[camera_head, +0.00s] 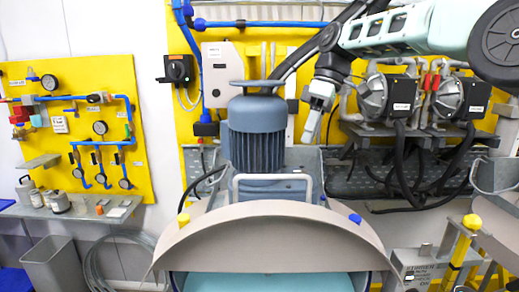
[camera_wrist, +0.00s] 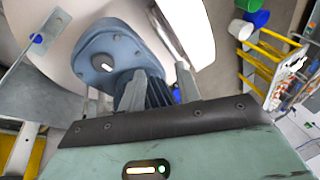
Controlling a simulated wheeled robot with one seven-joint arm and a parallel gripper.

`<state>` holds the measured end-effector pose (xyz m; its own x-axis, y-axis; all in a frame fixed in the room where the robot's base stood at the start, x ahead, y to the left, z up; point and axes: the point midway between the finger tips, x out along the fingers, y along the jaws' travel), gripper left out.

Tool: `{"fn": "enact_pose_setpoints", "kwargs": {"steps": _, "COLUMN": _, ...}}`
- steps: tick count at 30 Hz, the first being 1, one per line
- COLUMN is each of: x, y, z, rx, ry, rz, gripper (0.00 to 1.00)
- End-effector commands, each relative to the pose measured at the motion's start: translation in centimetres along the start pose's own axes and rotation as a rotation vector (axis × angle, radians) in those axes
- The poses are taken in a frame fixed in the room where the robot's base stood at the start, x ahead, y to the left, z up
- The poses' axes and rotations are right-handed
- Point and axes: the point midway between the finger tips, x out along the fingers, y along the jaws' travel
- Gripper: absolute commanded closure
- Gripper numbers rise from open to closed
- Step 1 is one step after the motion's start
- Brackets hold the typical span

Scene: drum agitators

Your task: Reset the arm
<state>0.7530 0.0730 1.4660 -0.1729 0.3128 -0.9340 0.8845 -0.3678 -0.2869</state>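My arm (camera_head: 395,30) reaches in from the upper right in the head view. My gripper (camera_head: 308,134) hangs from it, pointing down, just right of the blue-grey motor (camera_head: 256,140) on the drum agitator. In the wrist view my gripper (camera_wrist: 142,84) shows two pale fingers standing apart, so it looks open. I see nothing held between them. The motor (camera_wrist: 108,55) lies beyond the fingers in that view. The head view does not show clear contact between gripper and motor.
The agitator's curved grey cover (camera_head: 270,222) fills the front. Two dark pumps (camera_head: 388,97) with black hoses stand on a shelf to the right. A yellow gauge board (camera_head: 75,125) hangs at left.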

Motion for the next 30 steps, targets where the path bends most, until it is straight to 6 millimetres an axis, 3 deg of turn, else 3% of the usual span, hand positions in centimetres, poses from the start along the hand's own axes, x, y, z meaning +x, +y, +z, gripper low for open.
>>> {"fn": "enact_pose_setpoints", "kwargs": {"steps": 8, "x": 4.8, "y": 0.8, "z": 6.2, "rx": 0.316, "ry": -0.017, "rz": 0.165, "gripper": 0.67}}
{"fn": "enact_pose_setpoints", "kwargs": {"steps": 14, "x": 8.0, "y": 0.5, "z": 12.2, "rx": 0.531, "ry": 0.000, "rz": 0.278, "gripper": 0.67}}
{"fn": "enact_pose_setpoints", "kwargs": {"steps": 24, "x": 13.1, "y": -2.8, "z": 23.6, "rx": 0.862, "ry": 0.081, "rz": 0.436, "gripper": 0.67}}
{"fn": "enact_pose_setpoints", "kwargs": {"steps": 30, "x": 15.5, "y": -5.5, "z": 28.5, "rx": 0.999, "ry": 0.137, "rz": 0.488, "gripper": 0.67}}
